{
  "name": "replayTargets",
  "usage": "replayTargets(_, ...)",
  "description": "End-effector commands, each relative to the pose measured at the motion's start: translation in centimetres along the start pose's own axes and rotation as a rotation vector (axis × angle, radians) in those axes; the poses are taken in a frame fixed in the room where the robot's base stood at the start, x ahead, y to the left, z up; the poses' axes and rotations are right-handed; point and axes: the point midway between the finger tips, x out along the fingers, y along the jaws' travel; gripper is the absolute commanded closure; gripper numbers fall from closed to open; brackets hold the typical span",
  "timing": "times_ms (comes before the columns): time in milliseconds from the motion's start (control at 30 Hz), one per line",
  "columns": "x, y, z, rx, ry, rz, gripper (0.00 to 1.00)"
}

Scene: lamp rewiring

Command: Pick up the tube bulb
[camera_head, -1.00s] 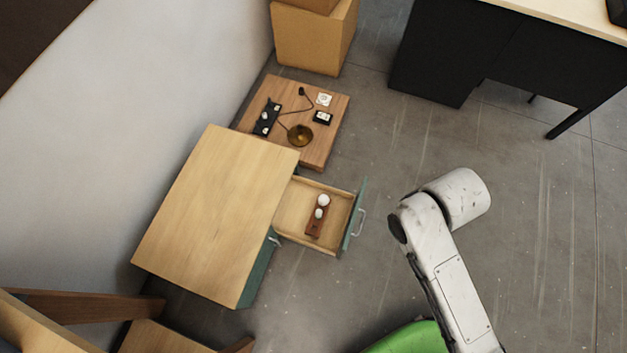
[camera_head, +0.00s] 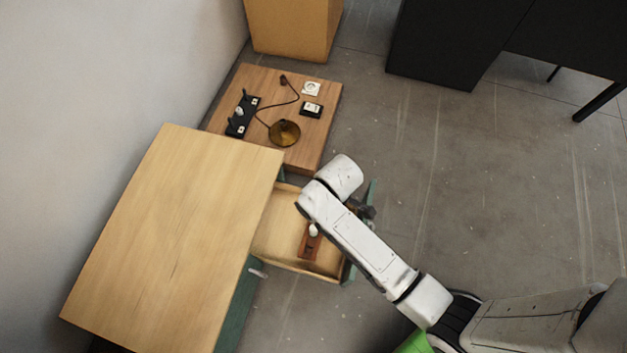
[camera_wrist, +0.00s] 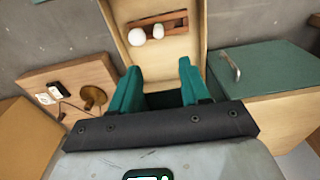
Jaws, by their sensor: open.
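A reddish-brown wooden holder (camera_head: 309,246) lies in the open drawer and also shows in the wrist view (camera_wrist: 172,17). It carries a larger round white bulb (camera_wrist: 137,36) and a smaller white bulb (camera_wrist: 158,31). In the head view only one white bulb (camera_head: 313,230) shows clearly; my arm covers part of the holder. I cannot tell for certain whether the smaller bulb is the tube bulb. My gripper (camera_wrist: 159,66) is open and empty, its teal fingers apart. It is over the drawer side, short of the bulbs in the wrist view. In the head view my arm hides the fingers.
The drawer (camera_head: 272,231) sticks out of a wood-topped green cabinet (camera_head: 170,235). A cardboard box (camera_head: 295,28) stands behind.

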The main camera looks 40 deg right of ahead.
Motion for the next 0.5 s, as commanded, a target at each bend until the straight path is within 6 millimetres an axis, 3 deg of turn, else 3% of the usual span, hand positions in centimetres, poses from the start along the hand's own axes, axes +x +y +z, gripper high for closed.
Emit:
replayTargets(33, 3.8, 0.1, -0.5, -0.034, -0.004, -0.001, 0.54)
replayTargets(200, 10.8, 0.5, -2.1, -0.152, -0.015, -0.003, 0.54)
replayTargets(400, 16.9, 0.9, -3.4, -0.269, -0.029, -0.004, 0.54)
replayTargets(500, 18.7, 1.0, -3.8, -0.308, -0.033, -0.004, 0.54)
